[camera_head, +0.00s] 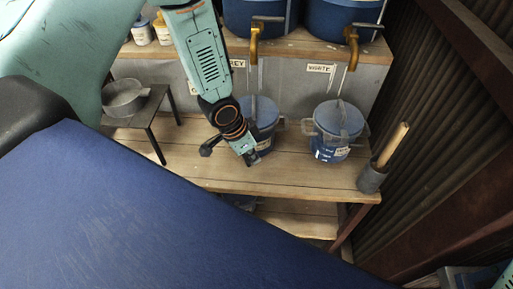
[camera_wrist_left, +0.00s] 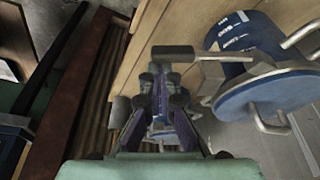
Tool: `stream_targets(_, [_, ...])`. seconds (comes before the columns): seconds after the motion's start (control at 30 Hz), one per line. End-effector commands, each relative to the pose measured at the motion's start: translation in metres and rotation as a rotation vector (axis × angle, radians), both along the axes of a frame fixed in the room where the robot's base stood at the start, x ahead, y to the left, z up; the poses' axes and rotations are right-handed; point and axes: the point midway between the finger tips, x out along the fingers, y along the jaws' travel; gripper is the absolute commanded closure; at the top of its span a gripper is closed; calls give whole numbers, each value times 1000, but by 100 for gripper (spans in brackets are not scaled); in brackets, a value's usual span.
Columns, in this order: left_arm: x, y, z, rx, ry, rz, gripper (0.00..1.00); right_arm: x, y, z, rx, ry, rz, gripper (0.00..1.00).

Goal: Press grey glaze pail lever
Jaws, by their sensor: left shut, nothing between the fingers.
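The grey glaze pail (camera_head: 265,112) is a blue lidded pail on the wooden bench, below a sign partly reading "REY". My left arm hides part of it. My left gripper (camera_head: 252,158) is shut and empty, in front of the pail and low over the bench. In the left wrist view, the shut fingers (camera_wrist_left: 160,130) point at a dark lever paddle (camera_wrist_left: 172,53), whose metal bar reaches toward a blue pail (camera_wrist_left: 238,40) on the right. I cannot tell whether the fingers touch the paddle.
A second blue pail (camera_head: 333,150) stands to the right under the "WHITE" sign (camera_head: 320,69). A dark cup (camera_head: 371,179) with a wooden stick is at the bench's right end. A metal pan (camera_head: 122,98) sits on a small stand (camera_head: 150,112). Brass taps (camera_head: 351,45) hang above.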

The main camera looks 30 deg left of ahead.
Motion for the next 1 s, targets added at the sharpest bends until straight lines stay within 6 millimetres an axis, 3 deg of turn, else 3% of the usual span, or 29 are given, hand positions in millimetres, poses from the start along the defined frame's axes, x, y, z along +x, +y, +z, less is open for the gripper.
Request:
stream_targets(0.5, [-13,-9,-2,0,1,2,100,0,0,-6,0,0,0,60])
stream_targets(1.0, [-13,-9,2,1,1,3,100,0,0,-3,0,0,0,60])
